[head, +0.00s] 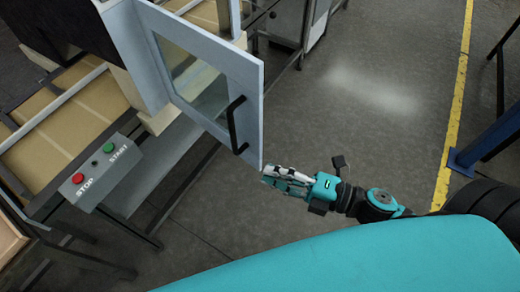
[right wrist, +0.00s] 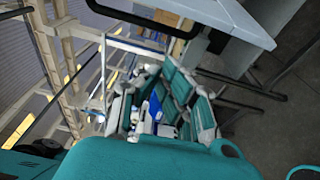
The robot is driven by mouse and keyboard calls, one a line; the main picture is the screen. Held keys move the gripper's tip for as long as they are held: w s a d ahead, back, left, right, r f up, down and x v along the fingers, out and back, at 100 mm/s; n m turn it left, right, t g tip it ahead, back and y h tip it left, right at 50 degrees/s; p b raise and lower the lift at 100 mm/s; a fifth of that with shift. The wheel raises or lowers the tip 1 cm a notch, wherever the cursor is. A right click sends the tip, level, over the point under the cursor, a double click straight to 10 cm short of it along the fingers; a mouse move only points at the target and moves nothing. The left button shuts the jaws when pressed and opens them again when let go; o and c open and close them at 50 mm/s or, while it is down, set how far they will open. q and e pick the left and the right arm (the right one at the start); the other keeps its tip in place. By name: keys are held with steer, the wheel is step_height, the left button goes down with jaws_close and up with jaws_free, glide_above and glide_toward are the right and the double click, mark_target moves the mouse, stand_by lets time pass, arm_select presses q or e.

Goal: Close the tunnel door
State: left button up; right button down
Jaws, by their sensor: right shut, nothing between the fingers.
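The tunnel door (head: 200,75) is a pale blue-grey framed panel with a window. It stands open, swung out from the tunnel housing (head: 128,50), with a black bar handle (head: 234,125) on its face. My right gripper (head: 268,176) is shut and empty, just beyond the door's lower free corner; whether it touches the door cannot be told. In the right wrist view the gripper fingers (right wrist: 165,105) show below the door (right wrist: 232,18) and its dark handle (right wrist: 150,18). My left gripper is not in view.
A control box (head: 98,170) with red STOP and green START buttons stands at the left, beside a conveyor carrying cardboard boxes (head: 60,110). A blue post (head: 490,138) stands at the right past a yellow floor line (head: 455,100). The grey floor (head: 370,110) between is clear.

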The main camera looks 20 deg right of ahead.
mark_target(260, 153)
steer(key=w+p, duration=0.1)
steer(key=w, duration=0.2)
steer(key=w+a+p, duration=0.1)
steer(key=w+p, duration=0.1)
steer(key=w, duration=0.1)
steer(key=shift+a+p, duration=0.15)
steer(key=shift+p, duration=0.15)
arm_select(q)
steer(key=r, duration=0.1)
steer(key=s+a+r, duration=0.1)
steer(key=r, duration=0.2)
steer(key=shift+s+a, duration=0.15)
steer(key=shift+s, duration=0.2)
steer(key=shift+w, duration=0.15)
